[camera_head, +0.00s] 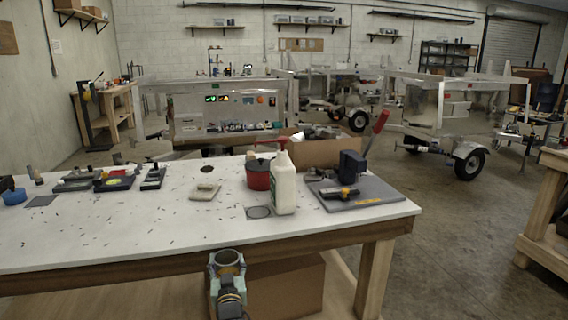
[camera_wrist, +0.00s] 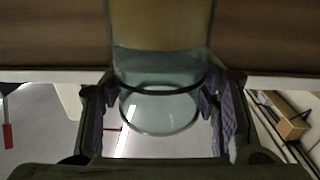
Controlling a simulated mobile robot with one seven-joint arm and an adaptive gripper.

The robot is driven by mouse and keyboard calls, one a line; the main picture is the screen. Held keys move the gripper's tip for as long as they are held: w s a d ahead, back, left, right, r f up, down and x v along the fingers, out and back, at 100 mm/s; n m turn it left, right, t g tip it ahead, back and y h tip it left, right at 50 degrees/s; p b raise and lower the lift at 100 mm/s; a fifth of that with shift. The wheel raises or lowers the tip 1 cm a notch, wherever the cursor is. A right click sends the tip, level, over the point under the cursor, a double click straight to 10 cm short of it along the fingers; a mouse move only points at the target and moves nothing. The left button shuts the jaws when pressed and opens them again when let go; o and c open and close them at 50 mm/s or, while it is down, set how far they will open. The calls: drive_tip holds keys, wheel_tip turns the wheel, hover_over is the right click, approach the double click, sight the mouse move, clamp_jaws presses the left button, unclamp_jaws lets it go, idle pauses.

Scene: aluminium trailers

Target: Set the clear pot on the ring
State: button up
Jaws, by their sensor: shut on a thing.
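My gripper (camera_head: 227,262) is in front of the table's front edge, in the lower middle of the head view. It is shut on the clear pot (camera_wrist: 160,72), a see-through round vessel with a dark rim line, which sits between the fingers in the wrist view. In the head view the pot (camera_head: 229,257) is small and mostly hidden by the fingers.
A white bottle (camera_head: 284,186) stands close beside the ring, with a red pot (camera_head: 258,174) behind it. A grey board (camera_head: 378,194) with a dark block is to the right. A beige pad (camera_head: 205,193) lies left. The front table strip (camera_head: 160,233) is mostly clear apart from small scraps.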

drive_tip(key=s+d+f+m+h+b, duration=0.1)
drive_tip(key=s+d+f, duration=0.3)
drive_tip(key=f, duration=0.7)
drive_tip(key=s+d+f+h+b, duration=0.1)
drive_tip(key=s+d+f, duration=0.3)
drive_tip(key=d+f, duration=0.3)
drive_tip(key=s+d+f+m+h+b, duration=0.1)
drive_tip(key=s+d+f, duration=0.3)
drive_tip(key=f, duration=1.2)
drive_tip(key=shift+s+d+f+m+h+b, duration=0.25)
drive_tip(key=shift+s+d+h+b, duration=0.2)
drive_tip(key=shift+d, duration=0.6)
drive_tip(key=shift+a, duration=0.15)
